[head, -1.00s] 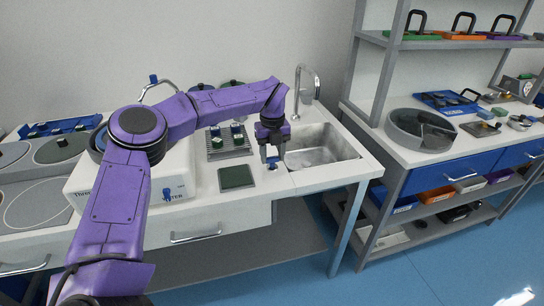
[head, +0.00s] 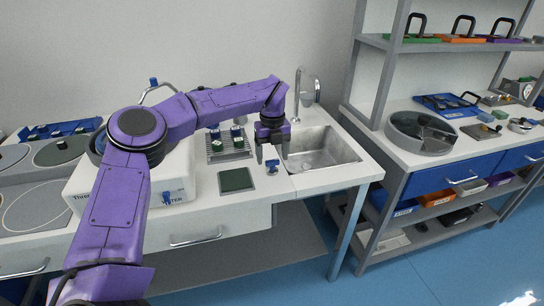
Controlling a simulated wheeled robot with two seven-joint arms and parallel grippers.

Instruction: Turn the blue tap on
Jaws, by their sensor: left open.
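A small blue tap handle (head: 272,164) stands on the white counter just left of the sink (head: 322,160). My left gripper (head: 273,156) points down right at the blue handle, its fingers apart. The handle shows low between the fingertips, and I cannot tell whether they touch it. A curved metal spout (head: 317,85) rises behind the sink. No water can be made out. My right gripper is not in view.
A dark green square plate (head: 236,180) lies on the counter to the left. Behind it is a grey rack (head: 228,154) with blue and green pieces. A white machine (head: 181,165) with blue knobs stands further left. Shelving stands to the right.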

